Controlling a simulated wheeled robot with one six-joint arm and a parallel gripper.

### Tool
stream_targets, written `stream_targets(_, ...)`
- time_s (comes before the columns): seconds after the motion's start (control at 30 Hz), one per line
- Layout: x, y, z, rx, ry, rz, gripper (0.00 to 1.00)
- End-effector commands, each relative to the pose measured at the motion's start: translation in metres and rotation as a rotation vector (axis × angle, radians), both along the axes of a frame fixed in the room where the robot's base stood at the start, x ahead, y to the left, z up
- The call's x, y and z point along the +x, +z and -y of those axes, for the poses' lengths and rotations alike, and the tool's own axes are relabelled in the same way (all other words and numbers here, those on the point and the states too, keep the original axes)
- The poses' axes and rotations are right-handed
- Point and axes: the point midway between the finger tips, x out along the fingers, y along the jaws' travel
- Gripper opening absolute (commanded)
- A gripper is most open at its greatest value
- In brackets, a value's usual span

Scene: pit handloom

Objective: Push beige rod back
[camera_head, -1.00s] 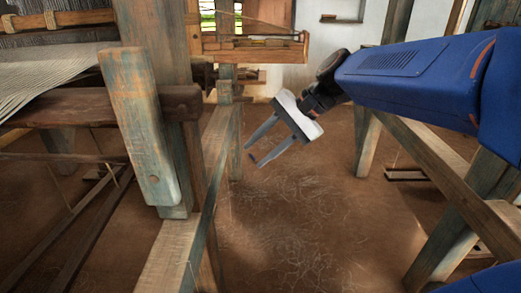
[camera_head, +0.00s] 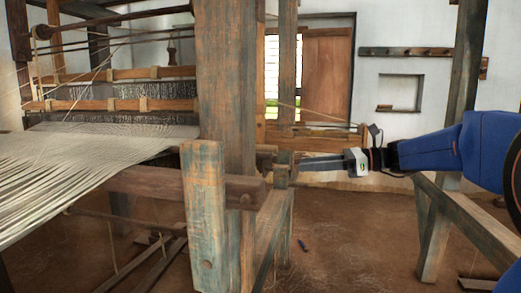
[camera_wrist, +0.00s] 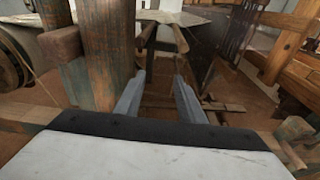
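Two pale wooden bars, an upper one (camera_head: 158,72) and a lower one (camera_head: 100,105), cross the loom at the left in the head view. I cannot tell whether either is the beige rod. My gripper (camera_head: 302,162) reaches left, nearly level, with its fingers close to the loom's side frame. In the wrist view my gripper (camera_wrist: 158,80) is open, its two grey fingers apart with nothing seen held between them. A thick weathered post (camera_wrist: 103,55) stands just left of the fingers. Dark wooden bar ends show beyond the fingertips.
A large upright post (camera_head: 226,85) and a short upright board (camera_head: 205,215) stand left of my gripper. White threads (camera_head: 80,165) spread over the loom. A slanting timber (camera_head: 465,222) is below my arm. A small dark object (camera_head: 303,245) lies on open floor.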

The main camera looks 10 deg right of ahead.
Motion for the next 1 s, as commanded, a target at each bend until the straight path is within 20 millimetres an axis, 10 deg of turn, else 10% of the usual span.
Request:
stream_targets(0.37, 0.036, 0.031, 0.02, 0.199, -0.033, -0.118, 0.36)
stream_targets(1.0, 0.069, 0.03, -0.072, 0.195, -0.031, -0.116, 0.36)
